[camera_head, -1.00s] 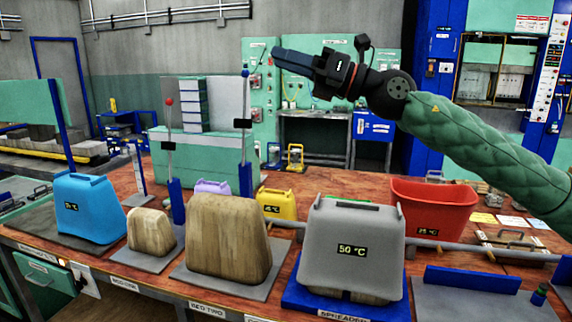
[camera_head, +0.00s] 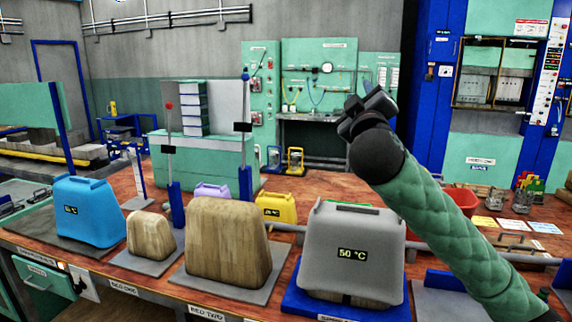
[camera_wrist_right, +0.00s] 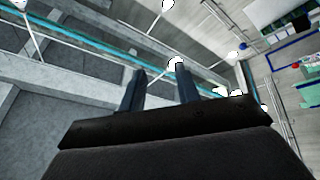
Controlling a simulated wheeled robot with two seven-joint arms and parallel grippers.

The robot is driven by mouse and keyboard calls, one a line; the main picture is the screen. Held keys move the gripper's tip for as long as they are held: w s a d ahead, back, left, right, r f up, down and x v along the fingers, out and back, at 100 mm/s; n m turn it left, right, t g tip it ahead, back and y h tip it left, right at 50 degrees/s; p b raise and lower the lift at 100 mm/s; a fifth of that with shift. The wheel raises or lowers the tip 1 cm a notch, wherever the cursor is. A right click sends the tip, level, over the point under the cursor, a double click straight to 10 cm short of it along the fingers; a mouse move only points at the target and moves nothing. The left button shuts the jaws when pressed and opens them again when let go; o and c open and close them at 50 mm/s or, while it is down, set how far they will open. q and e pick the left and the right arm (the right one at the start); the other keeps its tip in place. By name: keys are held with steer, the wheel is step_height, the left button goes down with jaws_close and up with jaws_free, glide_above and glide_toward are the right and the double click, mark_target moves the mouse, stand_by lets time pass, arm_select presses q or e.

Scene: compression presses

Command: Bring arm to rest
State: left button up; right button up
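My right arm rises from the lower right in the head view, in a green padded sleeve. Its dark wrist is raised above the bench, right of the grey 50 °C cover (camera_head: 352,238). My left gripper is not in view.
On the wooden bench (camera_head: 328,184) stand a blue cover (camera_head: 88,210), two wooden blocks (camera_head: 150,236) (camera_head: 228,238) and a yellow container (camera_head: 276,207). A red bin (camera_head: 462,200) is partly hidden by my arm. Upright levers (camera_head: 245,178) rise behind the blocks.

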steer(key=s+f+m+g+y, duration=0.15)
steer(key=s+f+g, duration=0.25)
steer(key=f, duration=1.2)
steer(key=s+d+f+m+g, duration=0.1)
steer(key=s+f+m+g, duration=0.3)
steer(key=f, duration=1.2)
steer(key=s+f+n+g+y, duration=0.1)
steer(key=s+f+g, duration=0.3)
steer(key=f, duration=1.1)
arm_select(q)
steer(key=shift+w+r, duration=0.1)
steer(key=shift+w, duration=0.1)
arm_select(e)
steer(key=s+f+m+g, duration=0.2)
steer(key=s+f+g, duration=0.7)
steer(key=s+f, duration=2)
steer(key=shift+s+a, duration=0.3)
steer(key=shift+s, duration=0.9)
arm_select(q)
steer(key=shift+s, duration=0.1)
arm_select(e)
steer(key=shift+m, duration=0.25)
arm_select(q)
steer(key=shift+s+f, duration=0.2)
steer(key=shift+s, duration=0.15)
